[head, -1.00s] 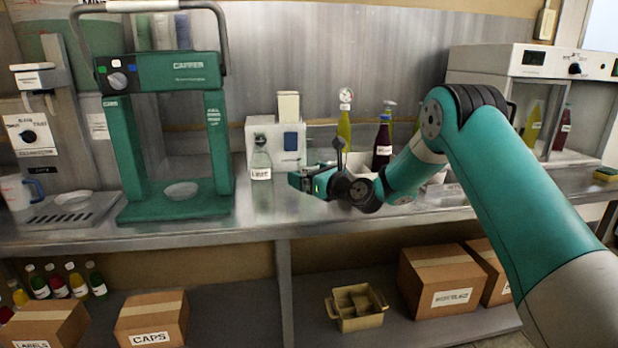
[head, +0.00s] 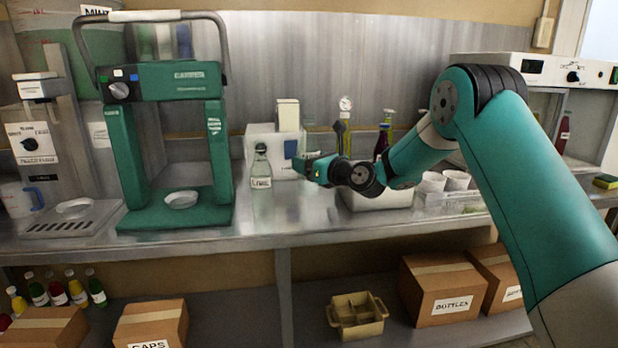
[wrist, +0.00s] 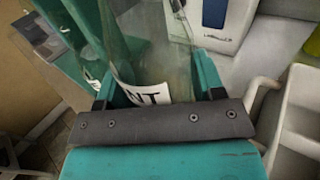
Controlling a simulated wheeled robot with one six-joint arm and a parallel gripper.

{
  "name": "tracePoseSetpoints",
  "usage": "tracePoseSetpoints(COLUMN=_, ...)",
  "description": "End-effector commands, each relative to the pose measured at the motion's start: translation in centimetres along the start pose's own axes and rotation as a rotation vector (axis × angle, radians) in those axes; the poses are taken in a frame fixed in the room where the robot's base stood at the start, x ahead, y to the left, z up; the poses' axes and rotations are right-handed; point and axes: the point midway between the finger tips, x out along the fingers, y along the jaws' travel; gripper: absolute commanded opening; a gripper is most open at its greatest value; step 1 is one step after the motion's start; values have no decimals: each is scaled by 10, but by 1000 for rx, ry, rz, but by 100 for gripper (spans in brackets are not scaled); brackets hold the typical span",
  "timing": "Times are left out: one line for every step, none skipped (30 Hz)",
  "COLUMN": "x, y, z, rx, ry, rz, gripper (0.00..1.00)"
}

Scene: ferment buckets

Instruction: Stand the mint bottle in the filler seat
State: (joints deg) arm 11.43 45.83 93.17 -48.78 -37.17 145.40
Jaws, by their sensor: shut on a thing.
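My gripper (wrist: 158,92) is shut on a clear bottle, the mint bottle (wrist: 150,50), whose white label ending in "NT" shows between the fingers in the wrist view. In the head view my gripper (head: 306,167) is over the counter, in front of the white box; the held bottle cannot be made out there. The left machine, which looks like the filler, has a pale round seat (head: 75,207) on its drip tray, with nothing on it. Another clear bottle (head: 261,170), its label seeming to read LIME, stands left of my gripper, apart from it.
The green capper (head: 172,75), with an empty round seat (head: 181,200), stands between my gripper and the left machine. A white box (head: 265,145) is behind the gripper. A white bin (head: 375,200) and cups (head: 445,181) are to the right. The front counter strip is clear.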

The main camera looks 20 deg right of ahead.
Motion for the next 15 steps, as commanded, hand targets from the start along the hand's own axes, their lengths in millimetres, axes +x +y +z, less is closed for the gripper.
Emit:
tracePoseSetpoints(x=0, y=0, z=21, rx=-5, ry=-8, rz=1, gripper=32)
tracePoseSetpoints(x=0, y=0, z=31, rx=-6, ry=-8, rz=0, gripper=32)
tracePoseSetpoints(x=0, y=1, z=44, rx=-6, ry=-8, rz=1, gripper=32)
tracePoseSetpoints(x=0, y=0, z=52, rx=-5, ry=-8, rz=1, gripper=32)
tracePoseSetpoints(x=0, y=1, z=62, rx=-6, ry=-7, rz=1, gripper=32)
tracePoseSetpoints(x=0, y=0, z=73, rx=-5, ry=-7, rz=1, gripper=32)
tracePoseSetpoints(x=0, y=0, z=81, rx=-5, ry=-6, rz=1, gripper=32)
tracePoseSetpoints(x=0, y=1, z=88, rx=-5, ry=-6, rz=1, gripper=32)
tracePoseSetpoints(x=0, y=1, z=97, rx=-3, ry=-5, rz=1, gripper=32)
tracePoseSetpoints(x=0, y=0, z=104, rx=-5, ry=-6, rz=1, gripper=32)
tracePoseSetpoints(x=0, y=0, z=110, rx=-4, ry=-5, rz=1, gripper=32)
tracePoseSetpoints(x=0, y=1, z=117, rx=-3, ry=-4, rz=1, gripper=32)
tracePoseSetpoints(x=0, y=1, z=121, rx=-3, ry=-5, rz=1, gripper=32)
tracePoseSetpoints(x=0, y=1, z=125, rx=-2, ry=-4, rz=1, gripper=32)
tracePoseSetpoints(x=0, y=0, z=130, rx=-2, ry=-3, rz=1, gripper=32)
